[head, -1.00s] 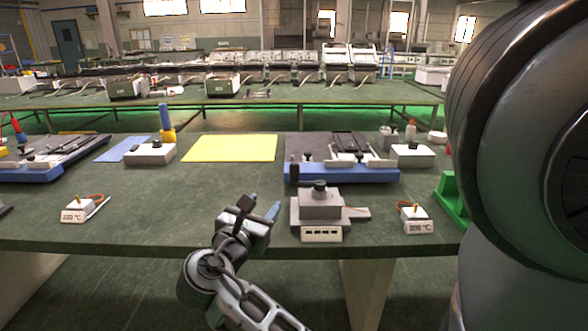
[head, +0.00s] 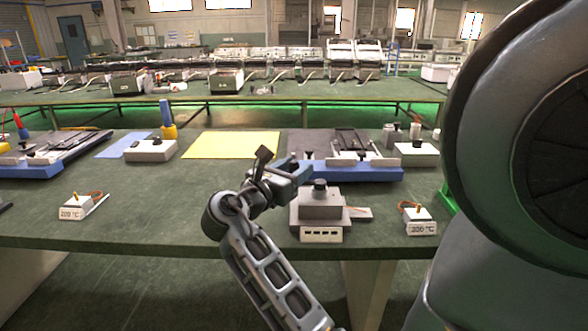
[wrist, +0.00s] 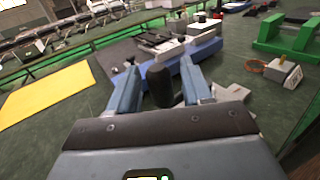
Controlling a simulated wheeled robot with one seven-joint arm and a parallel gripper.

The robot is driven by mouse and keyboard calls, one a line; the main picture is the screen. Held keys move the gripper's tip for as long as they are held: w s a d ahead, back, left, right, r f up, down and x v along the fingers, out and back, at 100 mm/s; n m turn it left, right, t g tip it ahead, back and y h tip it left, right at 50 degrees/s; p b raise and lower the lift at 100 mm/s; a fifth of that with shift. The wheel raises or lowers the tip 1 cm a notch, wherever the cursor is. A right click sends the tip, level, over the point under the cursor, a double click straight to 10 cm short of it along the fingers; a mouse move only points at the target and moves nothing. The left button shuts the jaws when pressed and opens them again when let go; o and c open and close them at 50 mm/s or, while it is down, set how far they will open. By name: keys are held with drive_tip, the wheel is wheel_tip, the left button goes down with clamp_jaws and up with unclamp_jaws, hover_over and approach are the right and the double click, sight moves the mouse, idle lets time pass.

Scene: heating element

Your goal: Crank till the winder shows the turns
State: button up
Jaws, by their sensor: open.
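The winder (head: 321,215) is a grey box with a dark knob on top, near the table's front edge in the head view. A small white counter (head: 321,235) is on its front, its digits too small to read. My gripper (head: 302,166) is at the winder's upper left, its blue fingers open. In the wrist view the black crank handle (wrist: 160,86) stands upright between the open fingers. I cannot tell whether either finger touches it. The winder's grey body (wrist: 232,93) shows partly beyond the right finger.
A blue-based device (head: 350,172) stands behind the winder. A white block with a temperature label (head: 419,222) is to its right, and a similar one (head: 77,208) at far left. A yellow sheet (head: 232,145) lies behind.

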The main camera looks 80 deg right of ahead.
drive_tip(key=shift+d, duration=0.1)
clamp_jaws()
idle(0.4)
